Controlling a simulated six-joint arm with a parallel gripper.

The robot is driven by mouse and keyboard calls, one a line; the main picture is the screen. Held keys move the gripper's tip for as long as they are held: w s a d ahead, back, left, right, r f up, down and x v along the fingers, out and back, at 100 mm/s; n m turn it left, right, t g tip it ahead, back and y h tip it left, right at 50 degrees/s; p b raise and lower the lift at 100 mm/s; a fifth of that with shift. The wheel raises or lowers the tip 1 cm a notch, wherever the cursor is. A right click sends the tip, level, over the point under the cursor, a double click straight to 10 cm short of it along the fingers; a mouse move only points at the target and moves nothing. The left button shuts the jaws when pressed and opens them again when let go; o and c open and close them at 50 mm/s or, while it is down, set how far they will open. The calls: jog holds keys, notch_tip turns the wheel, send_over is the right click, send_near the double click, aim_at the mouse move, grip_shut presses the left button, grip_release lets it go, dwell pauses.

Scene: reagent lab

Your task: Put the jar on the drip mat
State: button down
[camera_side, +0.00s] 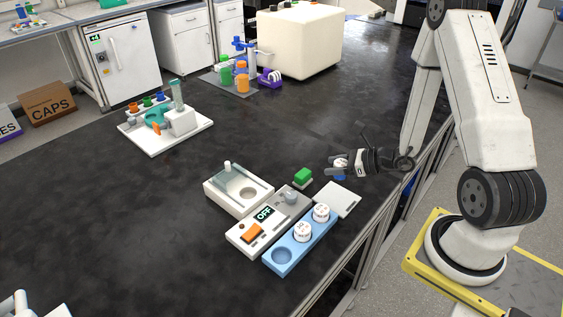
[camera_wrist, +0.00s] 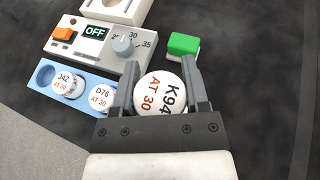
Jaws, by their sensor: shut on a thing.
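My gripper (camera_wrist: 156,75) is shut on a jar (camera_wrist: 160,92) with a white lid marked K94, AT 30. In the side view my gripper (camera_side: 335,166) holds the jar (camera_side: 341,161) near the table's right edge, beyond the green block; its height above the table is hard to judge. A pale flat square (camera_side: 337,199), perhaps the drip mat, lies beside the far end of a blue rack (camera_side: 278,266). My gripper is beyond this square in the side view. In the wrist view the gripper's body hides much of the area near the rack.
The blue rack holds two white-lidded jars, J42 (camera_wrist: 66,82) and D76 (camera_wrist: 101,96), and has one empty well. A control box (camera_wrist: 95,45) reads OFF. A green block (camera_wrist: 183,45) sits close to the fingers. A pale tray (camera_side: 238,200) stands behind the box.

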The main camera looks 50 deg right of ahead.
jog(key=shift+f, duration=0.15)
send_over(330, 196)
jog(key=shift+f, duration=2.05)
jog(key=shift+f, duration=0.1)
jog(key=shift+f, duration=1.7)
jog(key=shift+c, duration=0.5)
grip_release()
jog(key=shift+f, duration=0.15)
